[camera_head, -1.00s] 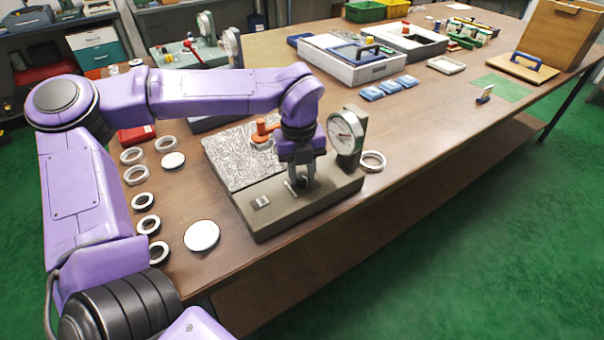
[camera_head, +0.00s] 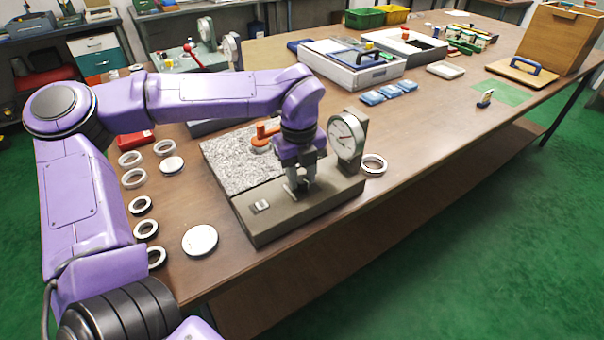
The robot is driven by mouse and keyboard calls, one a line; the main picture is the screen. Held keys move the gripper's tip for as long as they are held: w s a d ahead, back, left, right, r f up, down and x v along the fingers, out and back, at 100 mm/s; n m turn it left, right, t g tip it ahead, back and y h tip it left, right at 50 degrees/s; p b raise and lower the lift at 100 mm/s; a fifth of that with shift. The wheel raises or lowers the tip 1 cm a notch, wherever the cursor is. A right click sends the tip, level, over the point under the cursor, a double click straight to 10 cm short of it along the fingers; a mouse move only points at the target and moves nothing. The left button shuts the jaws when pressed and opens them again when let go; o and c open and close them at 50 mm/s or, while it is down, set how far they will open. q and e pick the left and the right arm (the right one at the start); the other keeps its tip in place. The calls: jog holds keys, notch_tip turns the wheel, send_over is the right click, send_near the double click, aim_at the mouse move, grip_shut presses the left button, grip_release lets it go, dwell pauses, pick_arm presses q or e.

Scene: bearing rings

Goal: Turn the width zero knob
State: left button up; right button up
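The grey gauge stand (camera_head: 330,196) sits on the near part of the bench. It carries a round white dial (camera_head: 346,137) on its right end, a speckled plate (camera_head: 228,163) on its far left side and a small light block (camera_head: 261,206) on its near left corner. My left gripper (camera_head: 299,187) points down at the stand's top, left of the dial. Its fingertips are around or beside a small metallic part there. The gripper hides most of that part, and I cannot tell whether it is the width zero knob. My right gripper is out of view.
An orange-handled piece (camera_head: 264,138) stands on the speckled plate, close behind my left gripper. A ring (camera_head: 374,164) lies right of the dial. Several rings and two discs, one a large pale disc (camera_head: 200,240), lie left of the stand. The bench right of the dial is mostly clear.

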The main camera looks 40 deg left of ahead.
aim_at(300, 179)
pick_arm(q)
jog(key=o, duration=0.3)
jog(key=r, duration=1)
jog(key=shift+s+a+r, duration=0.1)
jog(key=shift+s+r, duration=0.1)
jog(key=shift+r, duration=0.1)
